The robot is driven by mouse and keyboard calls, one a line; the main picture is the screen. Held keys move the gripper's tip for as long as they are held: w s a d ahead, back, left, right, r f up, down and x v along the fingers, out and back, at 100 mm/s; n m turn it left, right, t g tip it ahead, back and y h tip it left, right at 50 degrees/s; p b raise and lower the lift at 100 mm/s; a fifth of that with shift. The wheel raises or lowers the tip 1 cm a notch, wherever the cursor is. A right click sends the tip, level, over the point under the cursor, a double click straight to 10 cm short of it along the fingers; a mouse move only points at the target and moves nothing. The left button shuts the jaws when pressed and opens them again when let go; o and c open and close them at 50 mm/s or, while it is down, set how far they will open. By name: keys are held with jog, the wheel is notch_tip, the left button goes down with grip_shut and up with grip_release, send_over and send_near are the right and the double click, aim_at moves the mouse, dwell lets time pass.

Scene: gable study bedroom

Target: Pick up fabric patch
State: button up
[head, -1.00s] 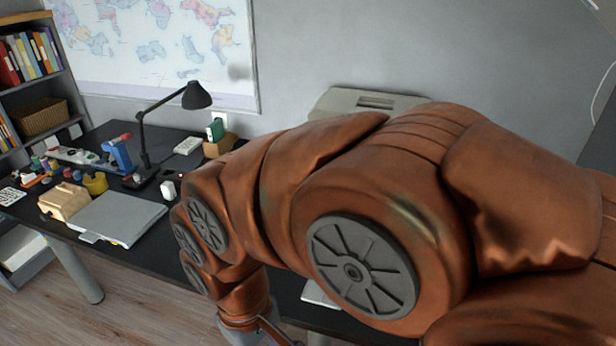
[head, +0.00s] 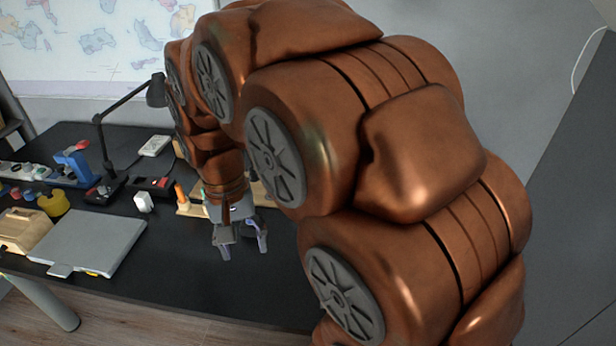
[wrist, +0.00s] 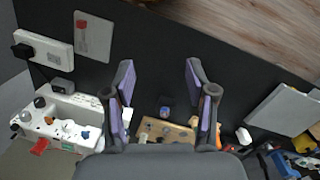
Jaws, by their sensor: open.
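My gripper (head: 243,248) hangs over the black desk, pointing down, with its fingers apart and nothing between them. In the head view my arm hides much of the right part of the desk, and I cannot make out the patch there.
A wooden tray (wrist: 165,131) with small pieces sits by the gripper. A flat grey sheet with a red mark (wrist: 93,37) and a white device (wrist: 43,49) lie apart. The desk front is clear.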

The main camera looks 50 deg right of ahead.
jog(key=w+d+f+m, duration=0.1)
jog(key=w+d+m, duration=1.1)
jog(key=w+d, duration=0.75)
jog(key=w+d+f+m, duration=0.1)
jog(key=d+f+m, duration=0.2)
jog(key=d, duration=0.3)
jog(key=w+d+f+m+t, duration=0.1)
jog(key=w+d+f+m, duration=0.1)
jog(key=d, duration=0.5)
jog(key=w+d+f+m+p, duration=0.1)
jog(key=w+d+f+m, duration=0.1)
jog(key=d+f+m, duration=0.3)
jog(key=shift+w+d+f, duration=0.1)
jog(key=shift+w+d, duration=0.05)
jog(key=shift+d, duration=0.4)
jog(key=shift+w+d+f, duration=0.1)
jog(key=shift+d, duration=0.45)
jog(key=shift+d+f, duration=0.2)
jog(key=shift+f, duration=0.15)
jog(key=shift+a+f+p, duration=0.2)
jog(key=shift+f+p, duration=1.4)
jog(key=shift+f, duration=2)
grip_shut()
